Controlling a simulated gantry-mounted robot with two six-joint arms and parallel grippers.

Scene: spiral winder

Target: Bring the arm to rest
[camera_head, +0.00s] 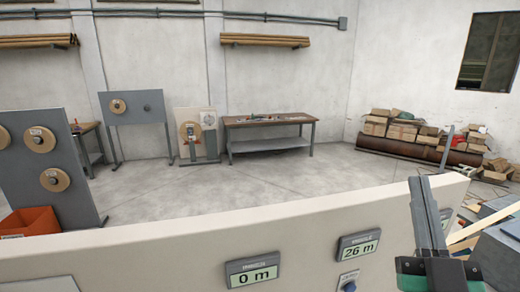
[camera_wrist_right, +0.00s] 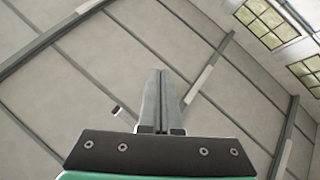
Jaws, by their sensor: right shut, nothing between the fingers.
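My right gripper (camera_head: 428,212) stands at the lower right of the head view, its two long grey fingers pointing up. The fingers are together and hold nothing. In the right wrist view the closed fingers (camera_wrist_right: 160,100) point at the wall and ceiling, with no object near them. The fingers show in front of the right end of a cream machine panel (camera_head: 200,240); whether they touch it cannot be told. My left gripper is not in view.
Behind are a workbench (camera_head: 270,121), boards with reels (camera_head: 45,165), an orange bin (camera_head: 28,222) and cardboard boxes (camera_head: 402,130).

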